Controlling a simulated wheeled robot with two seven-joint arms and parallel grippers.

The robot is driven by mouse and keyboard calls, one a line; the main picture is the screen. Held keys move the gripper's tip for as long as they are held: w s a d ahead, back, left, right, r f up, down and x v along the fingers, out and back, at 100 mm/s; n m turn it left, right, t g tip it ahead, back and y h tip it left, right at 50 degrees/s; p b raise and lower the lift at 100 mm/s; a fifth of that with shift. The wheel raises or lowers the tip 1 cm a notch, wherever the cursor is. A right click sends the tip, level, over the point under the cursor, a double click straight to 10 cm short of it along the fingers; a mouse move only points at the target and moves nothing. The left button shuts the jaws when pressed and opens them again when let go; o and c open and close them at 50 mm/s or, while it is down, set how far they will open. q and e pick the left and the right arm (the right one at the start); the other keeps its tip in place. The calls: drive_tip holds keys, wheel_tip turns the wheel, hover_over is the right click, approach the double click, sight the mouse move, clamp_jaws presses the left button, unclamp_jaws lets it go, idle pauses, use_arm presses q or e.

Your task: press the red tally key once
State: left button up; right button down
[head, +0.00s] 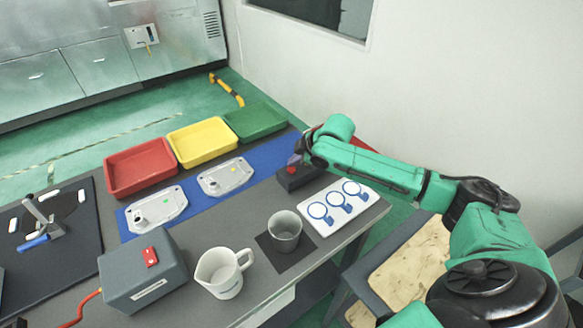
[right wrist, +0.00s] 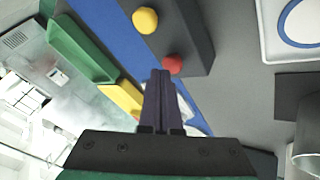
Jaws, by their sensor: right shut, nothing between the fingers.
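A dark key box (head: 300,178) stands at the far right of the table, with a round red key (head: 291,170) on top. In the right wrist view the red key (right wrist: 172,64) and a yellow key (right wrist: 145,20) sit on the dark box (right wrist: 196,35). My right gripper (head: 297,158) is shut and empty, just above the box. In the right wrist view its fingertips (right wrist: 162,73) appear right beside the red key; I cannot tell whether they touch it. My left gripper is not in view.
A grey box with a red switch (head: 151,257) is at front left. Red (head: 112,190), yellow (head: 172,140) and green (head: 240,134) trays line the back.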

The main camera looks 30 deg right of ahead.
sight(294, 169)
drive_tip(key=shift+f, duration=0.6)
idle(0.6)
drive_tip(key=shift+r+p, duration=1)
drive_tip(key=shift+p, duration=0.1)
wheel_tip(294, 169, up, 5)
drive_tip(key=p, duration=0.6)
drive_tip(key=shift+r, duration=0.1)
idle(0.4)
